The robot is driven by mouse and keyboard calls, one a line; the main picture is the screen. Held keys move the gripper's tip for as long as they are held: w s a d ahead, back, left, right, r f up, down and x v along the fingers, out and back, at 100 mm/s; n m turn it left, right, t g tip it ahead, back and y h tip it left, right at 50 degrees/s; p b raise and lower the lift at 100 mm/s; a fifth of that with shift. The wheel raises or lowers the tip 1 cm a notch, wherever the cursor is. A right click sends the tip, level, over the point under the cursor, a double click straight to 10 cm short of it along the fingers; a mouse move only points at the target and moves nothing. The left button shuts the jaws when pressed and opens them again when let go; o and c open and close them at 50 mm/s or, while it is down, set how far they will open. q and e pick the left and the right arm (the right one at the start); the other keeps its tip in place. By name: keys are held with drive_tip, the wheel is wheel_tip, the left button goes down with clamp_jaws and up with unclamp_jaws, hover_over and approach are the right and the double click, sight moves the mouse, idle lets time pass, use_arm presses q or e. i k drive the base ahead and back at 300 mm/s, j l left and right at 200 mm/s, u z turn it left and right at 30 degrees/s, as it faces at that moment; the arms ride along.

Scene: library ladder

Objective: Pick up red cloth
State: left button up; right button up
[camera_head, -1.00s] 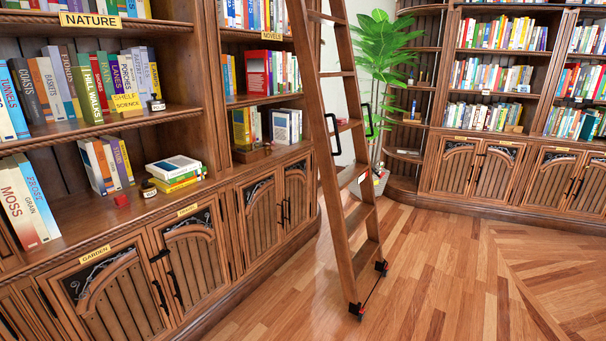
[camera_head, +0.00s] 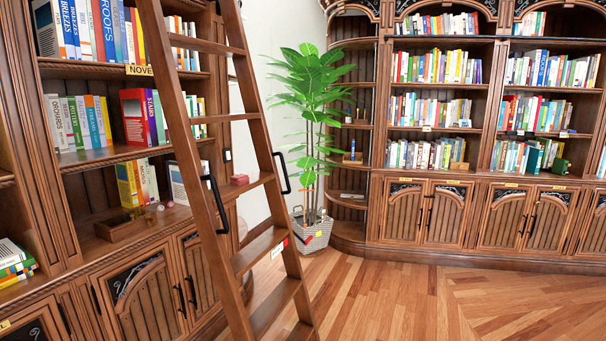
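A small pinkish-red block-like item (camera_head: 239,179) lies on a step of the wooden ladder (camera_head: 262,243). It looks like it could be a folded cloth, but it is too small to be sure. The step is at about the height of the black handles on the ladder's rails. Neither of my grippers shows in the head view.
The ladder leans at the left bookcase (camera_head: 110,158), in front of its cabinet doors. A wooden tray (camera_head: 125,226) and small items lie on its counter. A potted plant (camera_head: 314,232) stands behind the ladder. The wooden floor (camera_head: 400,300) to the right is clear.

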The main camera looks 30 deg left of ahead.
sight(240, 179)
drive_tip(key=i+l, duration=0.1)
drive_tip(key=i, duration=0.6)
drive_tip(key=i+l, duration=0.1)
drive_tip(key=i, duration=0.6)
